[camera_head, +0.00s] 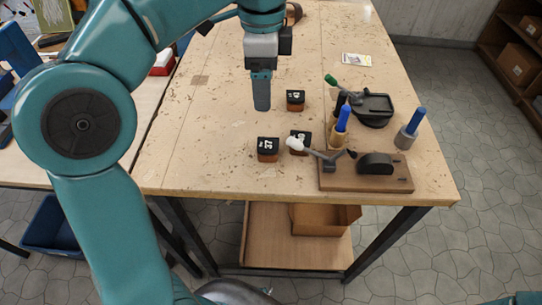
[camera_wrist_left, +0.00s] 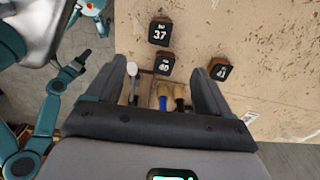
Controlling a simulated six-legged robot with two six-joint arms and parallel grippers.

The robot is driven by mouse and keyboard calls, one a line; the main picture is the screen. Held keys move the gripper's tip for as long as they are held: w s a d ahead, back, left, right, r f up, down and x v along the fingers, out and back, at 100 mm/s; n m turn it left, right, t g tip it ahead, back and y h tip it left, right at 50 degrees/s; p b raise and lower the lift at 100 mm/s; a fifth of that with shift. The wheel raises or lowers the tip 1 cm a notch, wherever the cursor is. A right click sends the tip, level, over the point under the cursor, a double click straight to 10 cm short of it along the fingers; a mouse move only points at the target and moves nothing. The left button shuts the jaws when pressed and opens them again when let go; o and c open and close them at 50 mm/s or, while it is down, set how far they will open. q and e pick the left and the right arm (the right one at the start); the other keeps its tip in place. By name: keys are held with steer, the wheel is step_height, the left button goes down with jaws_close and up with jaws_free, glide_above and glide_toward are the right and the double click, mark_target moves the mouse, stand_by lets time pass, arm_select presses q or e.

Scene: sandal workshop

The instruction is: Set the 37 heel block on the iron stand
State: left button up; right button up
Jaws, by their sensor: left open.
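The 37 heel block (camera_head: 268,149) is a dark block with a brown base and a white number. It stands upright near the table's front edge; in the left wrist view it is at the top (camera_wrist_left: 160,31). My left gripper (camera_head: 262,106) points down, open and empty, above and behind the block, apart from it. Its fingers frame the lower part of the wrist view. A black dish-shaped stand (camera_head: 376,119), seemingly the iron stand, is at the right, with a green-handled tool (camera_head: 340,85) at its left edge. My right gripper is not in view.
The 40 block (camera_wrist_left: 164,64) stands right beside the 37 block. The 41 block (camera_head: 295,100) is farther back. A wooden board (camera_head: 340,181) with a white-handled clamp and black block lies in front of the stand. Blue-handled tools (camera_head: 417,120) stand nearby.

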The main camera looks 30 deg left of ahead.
arm_select(q)
steer(key=b, duration=0.2)
glide_above(267, 145)
steer(key=f, duration=1)
steer(key=shift+a+f, duration=0.25)
steer(key=shift+f, duration=0.05)
steer(key=shift+d+f, duration=0.15)
steer(key=shift+f, duration=0.35)
step_height(267, 145, down, 5)
steer(key=shift+w+d+b, duration=0.1)
steer(key=shift+d+b, duration=0.05)
steer(key=shift+b, duration=0.15)
steer(key=c, duration=1.2)
steer(key=shift+c, duration=0.2)
